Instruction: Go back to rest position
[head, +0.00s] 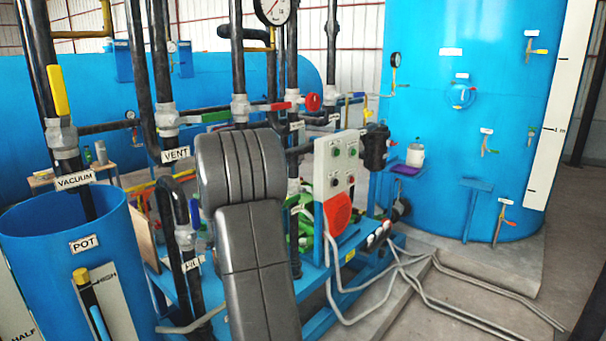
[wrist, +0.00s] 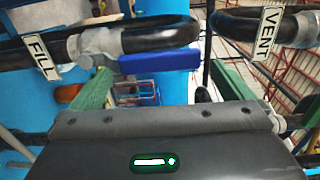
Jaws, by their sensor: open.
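My gripper (wrist: 165,122) shows at the bottom of the wrist view as a dark grey body with a small green light. It is open, and I see nothing held in it. In the head view my grey arm (head: 243,180) stands folded in the middle and hides the gripper. In the wrist view, a pipe tagged FILL (wrist: 42,54) at left and one tagged VENT (wrist: 268,32) at right lie beyond the gripper, with a blue valve handle (wrist: 158,62) between them. Whether the gripper touches any pipe or handle cannot be told.
A blue pot (head: 70,235) is at left, below the VACUUM pipe with its yellow handle (head: 58,92). The VENT label (head: 176,155) is close beside my arm. A control panel (head: 340,160) and blue tank (head: 460,60) stand at right. Grey conduits (head: 480,285) cross the floor.

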